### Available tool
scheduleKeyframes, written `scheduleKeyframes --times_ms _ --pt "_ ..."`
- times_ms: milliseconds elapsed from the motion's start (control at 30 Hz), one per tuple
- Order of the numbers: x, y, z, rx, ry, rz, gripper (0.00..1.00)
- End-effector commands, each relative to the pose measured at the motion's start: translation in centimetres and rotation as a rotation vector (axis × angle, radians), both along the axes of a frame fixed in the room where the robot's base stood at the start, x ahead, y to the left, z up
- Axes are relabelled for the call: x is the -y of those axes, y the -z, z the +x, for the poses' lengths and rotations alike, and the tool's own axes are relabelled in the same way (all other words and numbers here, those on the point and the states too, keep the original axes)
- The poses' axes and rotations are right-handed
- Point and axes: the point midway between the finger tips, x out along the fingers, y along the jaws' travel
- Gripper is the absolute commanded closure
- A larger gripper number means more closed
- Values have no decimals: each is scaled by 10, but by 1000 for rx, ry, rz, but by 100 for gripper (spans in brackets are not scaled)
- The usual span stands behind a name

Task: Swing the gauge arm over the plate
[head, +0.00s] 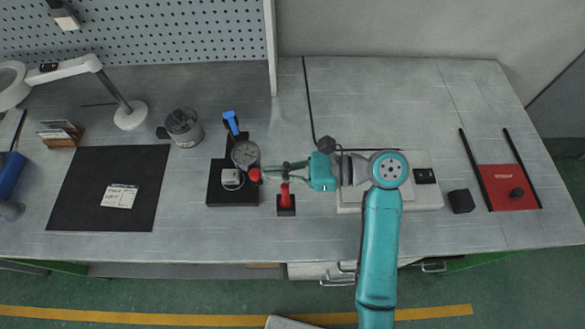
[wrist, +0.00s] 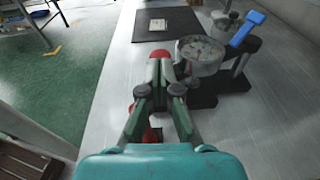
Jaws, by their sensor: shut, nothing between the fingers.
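The gauge (head: 245,153) has a round pale dial and stands at the back right part of a black base plate (head: 216,193). It also shows in the wrist view (wrist: 200,54), right of my fingertips. A blue lever (head: 231,122) rises behind it. A small pale block (head: 231,177) sits on the plate, left of a red ball knob (head: 254,175). My gripper (head: 263,173) is shut and empty, its tips right of the knob. In the wrist view, the knob (wrist: 160,53) shows just beyond my gripper (wrist: 159,66); I cannot tell whether they touch.
A red post on a small black block (head: 286,209) stands below my gripper. A black mat (head: 85,185) with a card lies left, a metal pot (head: 183,128) behind. A pale machine (head: 425,195) lies under my arm. A red plate (head: 508,190) is at right.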

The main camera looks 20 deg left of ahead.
Motion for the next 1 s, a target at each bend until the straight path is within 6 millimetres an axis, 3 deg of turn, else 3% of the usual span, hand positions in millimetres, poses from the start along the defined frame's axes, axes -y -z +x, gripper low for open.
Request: scheduleKeyframes --times_ms 467,800,1000 --pt "-5 1 -2 0 5 0 100" --pt "-31 1 -27 0 111 0 100" --pt "-37 1 -32 0 113 -1 100"
